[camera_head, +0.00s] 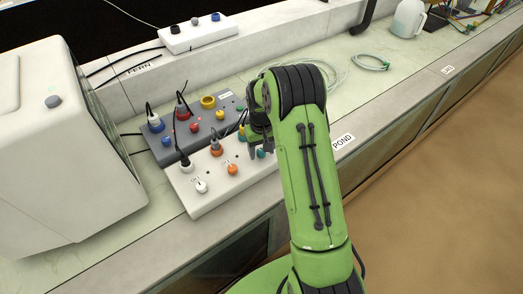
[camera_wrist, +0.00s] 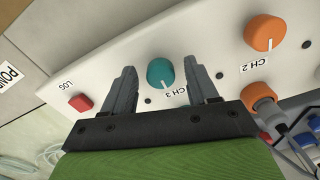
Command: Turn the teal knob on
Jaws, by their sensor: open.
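The teal knob (camera_wrist: 160,73) sits on a white panel, beside a "CH 3" label, in the wrist view. A white pointer line shows on its lower edge. My gripper (camera_wrist: 168,80) is open, with one finger on each side of the teal knob and a gap to each finger. I cannot tell whether the fingertips reach down to the panel. In the head view a small part of the teal knob (camera_head: 261,154) shows beside my gripper (camera_head: 256,146); my arm hides much of that end of the panel.
An orange knob (camera_wrist: 265,32) marked CH 2 and an orange plug (camera_wrist: 261,95) sit right of the fingers in the wrist view. A red LOG button (camera_wrist: 79,102) is left. A grey panel (camera_head: 165,153) with plugged cables lies behind. A white machine (camera_head: 75,150) stands left.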

